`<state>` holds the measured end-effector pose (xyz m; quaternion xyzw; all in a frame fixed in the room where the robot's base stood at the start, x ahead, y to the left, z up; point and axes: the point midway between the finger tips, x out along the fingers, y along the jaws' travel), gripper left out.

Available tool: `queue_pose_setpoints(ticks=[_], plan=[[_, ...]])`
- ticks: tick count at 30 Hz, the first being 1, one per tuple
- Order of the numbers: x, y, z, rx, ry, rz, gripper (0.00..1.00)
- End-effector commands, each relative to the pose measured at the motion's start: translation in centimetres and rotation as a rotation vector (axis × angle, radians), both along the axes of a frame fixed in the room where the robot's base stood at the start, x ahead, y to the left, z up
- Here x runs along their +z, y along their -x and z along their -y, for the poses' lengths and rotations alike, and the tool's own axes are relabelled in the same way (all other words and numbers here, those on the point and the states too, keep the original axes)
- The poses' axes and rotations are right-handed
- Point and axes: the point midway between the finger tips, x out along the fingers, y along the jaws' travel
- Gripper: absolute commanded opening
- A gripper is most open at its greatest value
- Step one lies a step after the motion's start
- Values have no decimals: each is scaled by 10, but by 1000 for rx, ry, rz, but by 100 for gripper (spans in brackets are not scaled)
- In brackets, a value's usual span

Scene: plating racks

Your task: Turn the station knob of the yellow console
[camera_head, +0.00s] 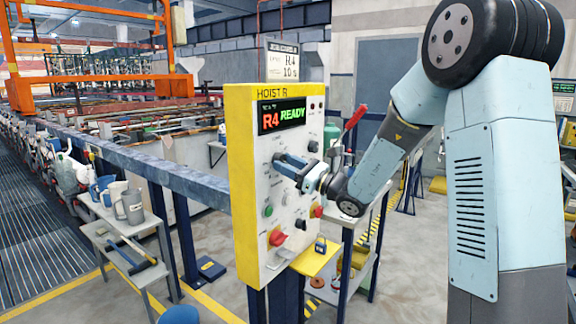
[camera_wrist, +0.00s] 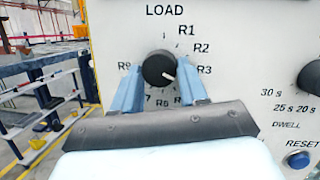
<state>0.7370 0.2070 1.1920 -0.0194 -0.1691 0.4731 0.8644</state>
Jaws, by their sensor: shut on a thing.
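The yellow console (camera_head: 240,185) stands upright in the middle of the head view. Its white face carries a display (camera_head: 282,115) that reads R4 READY. My gripper (camera_head: 282,163) reaches the upper part of this face from the right. In the wrist view the station knob (camera_wrist: 158,66) is round and black with a pale pointer line toward the lower right. Labels LOAD, R1, R2 and R3 show around it; some lower labels are partly hidden by my fingers. My gripper (camera_wrist: 160,86) is shut on the knob, with one blue finger on each side.
The DWELL knob (camera_wrist: 311,77) and a blue RESET button (camera_wrist: 299,160) sit right of the station knob. Lower on the console are a green button (camera_head: 268,211) and a red switch (camera_head: 277,238). A grey cart with jugs (camera_head: 132,206) stands left. A blue-grey rail (camera_head: 180,178) runs behind.

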Motion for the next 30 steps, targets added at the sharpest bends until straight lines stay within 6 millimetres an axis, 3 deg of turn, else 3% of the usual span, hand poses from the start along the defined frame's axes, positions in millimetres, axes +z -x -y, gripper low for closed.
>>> queue_pose_setpoints(ticks=[9, 25, 26, 30], plan=[[-2, 1, -2, 2, -67, -92, 12], [0, 1, -2, 1, -80, -104, 12], [0, 1, -2, 2, -81, -103, 46], [0, 1, -2, 1, -81, -104, 59]])
